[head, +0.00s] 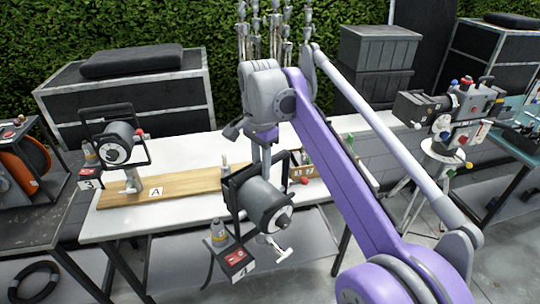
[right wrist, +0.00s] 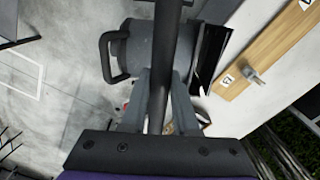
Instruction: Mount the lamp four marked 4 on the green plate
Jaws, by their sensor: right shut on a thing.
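The lamp marked 4 (head: 262,203) is a grey cylinder in a black yoke, with a white stub below and a black-and-red box with a "4" tag (head: 240,268) hanging at its lower left. My right gripper (head: 261,165) is shut on the lamp's yoke and holds it in the air before the table's front edge. In the right wrist view the fingers (right wrist: 157,103) close around a dark yoke bar (right wrist: 162,65), with the lamp's grey body (right wrist: 138,45) behind. I cannot make out a green plate. My left gripper is not in view.
A wooden board (head: 180,185) labelled A lies on the white table (head: 130,222), with an upright pin (head: 225,166) near its right end. Another lamp (head: 118,142), tagged 3, stands on its left. An open box (head: 322,165) sits behind my arm. A tripod rig (head: 450,150) stands right.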

